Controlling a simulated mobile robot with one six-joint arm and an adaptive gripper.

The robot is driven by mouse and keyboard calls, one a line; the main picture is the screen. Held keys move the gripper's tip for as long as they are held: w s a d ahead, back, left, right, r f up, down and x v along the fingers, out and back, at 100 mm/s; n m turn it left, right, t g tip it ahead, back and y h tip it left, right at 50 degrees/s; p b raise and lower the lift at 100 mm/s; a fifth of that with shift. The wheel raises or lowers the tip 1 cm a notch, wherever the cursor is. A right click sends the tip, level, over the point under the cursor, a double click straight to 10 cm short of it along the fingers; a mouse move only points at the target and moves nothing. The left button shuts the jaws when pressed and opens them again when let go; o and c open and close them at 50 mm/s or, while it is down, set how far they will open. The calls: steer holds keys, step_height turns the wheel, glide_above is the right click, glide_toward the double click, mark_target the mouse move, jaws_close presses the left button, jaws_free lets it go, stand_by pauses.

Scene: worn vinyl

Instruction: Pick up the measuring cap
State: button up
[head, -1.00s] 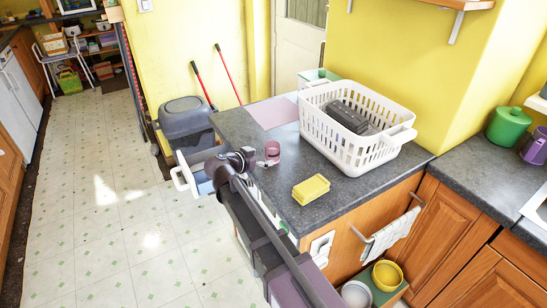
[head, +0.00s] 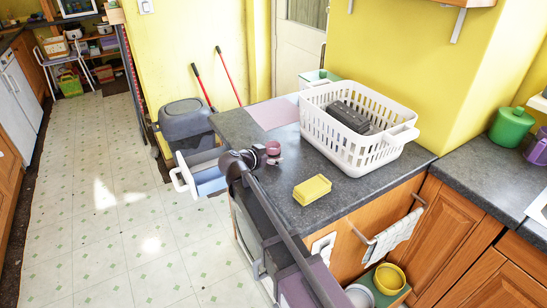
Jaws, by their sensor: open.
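The measuring cap (head: 273,148) is a small pink cup on the dark grey counter, left of the white basket. My gripper (head: 266,160) is at the end of my arm, just in front of the cap and close to it. Its fingers overlap the cap's lower edge in the picture. The fingers are small and partly hidden by my wrist, and I cannot tell whether they touch the cap. The jaws are open.
A white basket (head: 403,133) holding a dark grey object (head: 348,117) stands right of the cap. A yellow block (head: 312,189) lies nearer on the counter (head: 340,199). A pink sheet (head: 273,113) lies behind. An open drawer (head: 183,179) juts out left.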

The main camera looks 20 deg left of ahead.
stand_by(0.6)
steer(key=c, duration=1.2)
